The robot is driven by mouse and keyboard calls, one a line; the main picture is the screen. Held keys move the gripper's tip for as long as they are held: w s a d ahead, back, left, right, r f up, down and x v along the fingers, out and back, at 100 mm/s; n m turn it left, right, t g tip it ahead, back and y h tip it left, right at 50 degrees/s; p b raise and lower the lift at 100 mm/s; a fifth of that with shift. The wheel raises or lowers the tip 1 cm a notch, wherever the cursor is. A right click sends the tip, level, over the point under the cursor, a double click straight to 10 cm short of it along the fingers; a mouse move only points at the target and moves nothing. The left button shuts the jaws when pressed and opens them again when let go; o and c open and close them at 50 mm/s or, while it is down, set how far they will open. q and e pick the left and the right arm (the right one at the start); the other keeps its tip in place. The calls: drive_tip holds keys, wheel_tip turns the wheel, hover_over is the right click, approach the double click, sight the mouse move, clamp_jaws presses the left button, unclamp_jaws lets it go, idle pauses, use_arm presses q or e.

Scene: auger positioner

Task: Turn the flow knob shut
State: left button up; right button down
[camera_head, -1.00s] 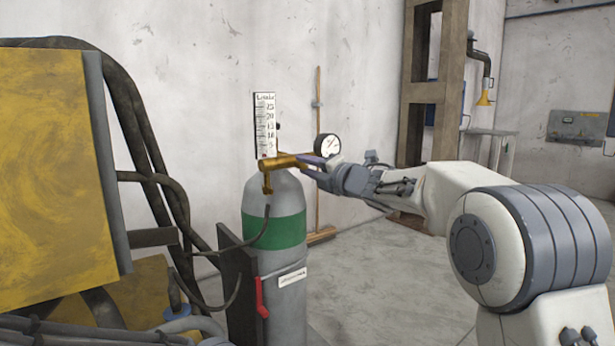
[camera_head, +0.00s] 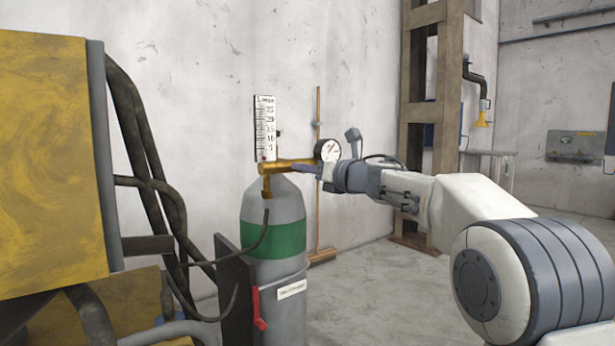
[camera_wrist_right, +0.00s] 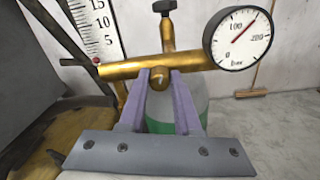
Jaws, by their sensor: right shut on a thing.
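The green-banded grey gas cylinder (camera_head: 273,290) stands upright, with a brass regulator (camera_head: 286,163) on top. A small brass knob (camera_wrist_right: 159,78) sticks out from the regulator body in the right wrist view. My right gripper (camera_head: 303,169) reaches in from the right, its two purple fingers closed on either side of this knob. In the head view the fingers largely hide the knob. A flow scale tube (camera_head: 265,128) stands on the regulator, its red ball (camera_wrist_right: 96,61) low at the bottom. My left gripper is not visible.
A round pressure gauge (camera_wrist_right: 238,38) sits close right of the fingers. A black-capped valve (camera_wrist_right: 165,8) rises behind the knob. Hoses (camera_head: 150,185) and a yellow panel (camera_head: 50,165) fill the left side. The floor (camera_head: 375,285) right of the cylinder is clear.

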drive_tip(key=shift+w+d+f+n+b, duration=0.1)
drive_tip(key=shift+n+b, duration=0.75)
drive_tip(key=shift+n, duration=1.35)
drive_tip(key=c, duration=0.6)
unclamp_jaws()
drive_tip(key=b+v, duration=0.1)
drive_tip(key=v, duration=0.9)
drive_tip(key=shift+d, duration=0.1)
